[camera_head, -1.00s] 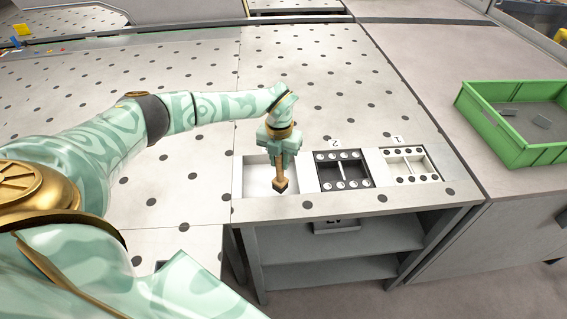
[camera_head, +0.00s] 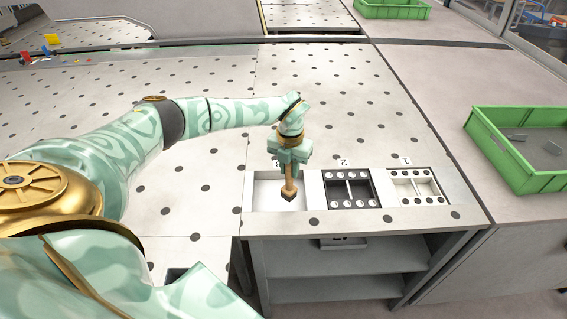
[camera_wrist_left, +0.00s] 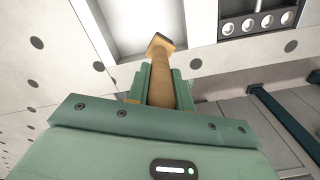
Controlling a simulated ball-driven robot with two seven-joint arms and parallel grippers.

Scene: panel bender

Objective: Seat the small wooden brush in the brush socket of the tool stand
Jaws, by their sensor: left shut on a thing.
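The small wooden brush (camera_head: 289,187) has a light brown handle and a dark end. It points down, over the white recess (camera_head: 262,200) at the left of the row of inserts in the table's front edge. My left gripper (camera_head: 289,169) is shut on its handle from above. I cannot tell whether the dark end touches the recess floor. In the left wrist view the brush (camera_wrist_left: 160,65) sticks out between the green fingers (camera_wrist_left: 160,90). I cannot make out a tool stand or brush socket for certain. My right gripper is not in view.
A black insert (camera_head: 350,191) marked 2 and a white insert (camera_head: 415,187) marked 1, both with round holes, lie right of the recess. A green bin (camera_head: 530,180) stands further right. The perforated table top is clear behind. Open shelves (camera_head: 330,262) are below.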

